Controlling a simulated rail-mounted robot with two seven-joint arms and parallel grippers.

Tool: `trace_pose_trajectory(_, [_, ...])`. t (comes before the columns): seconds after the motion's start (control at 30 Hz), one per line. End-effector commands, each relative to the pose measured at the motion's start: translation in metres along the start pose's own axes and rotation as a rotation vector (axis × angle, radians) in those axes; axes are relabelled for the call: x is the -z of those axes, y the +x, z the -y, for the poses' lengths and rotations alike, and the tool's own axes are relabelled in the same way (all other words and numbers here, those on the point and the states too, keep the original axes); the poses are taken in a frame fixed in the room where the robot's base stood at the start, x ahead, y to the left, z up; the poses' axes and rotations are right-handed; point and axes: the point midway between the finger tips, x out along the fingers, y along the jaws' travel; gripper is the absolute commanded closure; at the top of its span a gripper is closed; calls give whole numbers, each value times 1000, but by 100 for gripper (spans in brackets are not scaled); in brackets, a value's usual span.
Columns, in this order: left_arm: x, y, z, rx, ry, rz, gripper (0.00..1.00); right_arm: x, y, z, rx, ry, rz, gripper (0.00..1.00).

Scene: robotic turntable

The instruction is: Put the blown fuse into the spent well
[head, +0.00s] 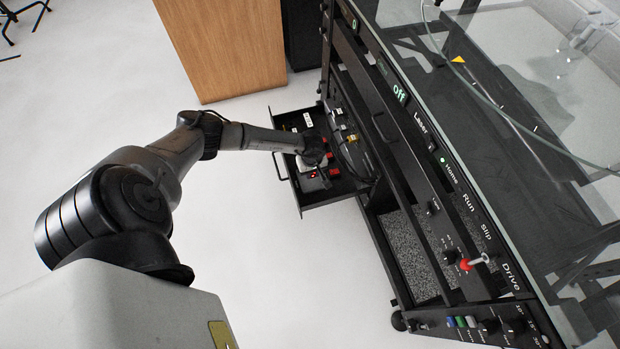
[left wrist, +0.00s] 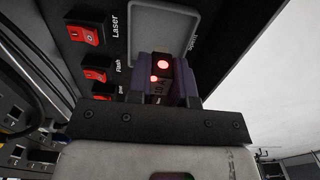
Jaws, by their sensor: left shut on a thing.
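In the left wrist view a small dark fuse (left wrist: 158,84) with a lit red lamp and partly readable lettering stands between the dark purple fingers of my left gripper (left wrist: 160,88). The fingers are shut on it. In the head view my left gripper (head: 314,178) is over the near end of the pulled-out drawer (head: 324,201), and a red light shows there. A grey round-cornered rectangle (left wrist: 160,22) lies just beyond the fuse on the black panel.
Red rocker switches (left wrist: 86,33), labelled Laser and Flash among them, line the panel beside the fuse. The black turntable cabinet (head: 440,200) with its glass top (head: 520,60) stands right of the drawer. A wooden cabinet (head: 225,45) stands behind. Left of the drawer is open floor.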

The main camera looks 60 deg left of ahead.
Motion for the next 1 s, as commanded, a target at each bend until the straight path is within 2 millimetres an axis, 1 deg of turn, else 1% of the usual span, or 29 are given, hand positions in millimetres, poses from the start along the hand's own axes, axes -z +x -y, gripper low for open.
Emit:
trace_pose_trajectory(0.03, [6, 6, 0, 0, -4, -1, 100, -2, 6, -1, -3, -3, 0, 57])
trace_pose_trajectory(0.13, [12, 8, 1, -1, -2, 0, 100, -3, 9, -2, -6, -8, 1, 57])
trace_pose_trajectory(0.27, [15, 10, 2, -1, -1, 1, 100, -4, 10, -2, -7, -8, 1, 57])
trace_pose_trajectory(0.37, [15, 16, 2, 0, -1, 1, 100, -5, 14, -2, -6, -8, 1, 57])
trace_pose_trajectory(0.63, [15, 50, 2, 0, -2, 1, 100, -12, 38, 0, -4, -5, 0, 57])
trace_pose_trajectory(1.0, [15, 50, 2, 0, 0, 0, 100, -12, 38, 2, 2, 2, -1, 57])
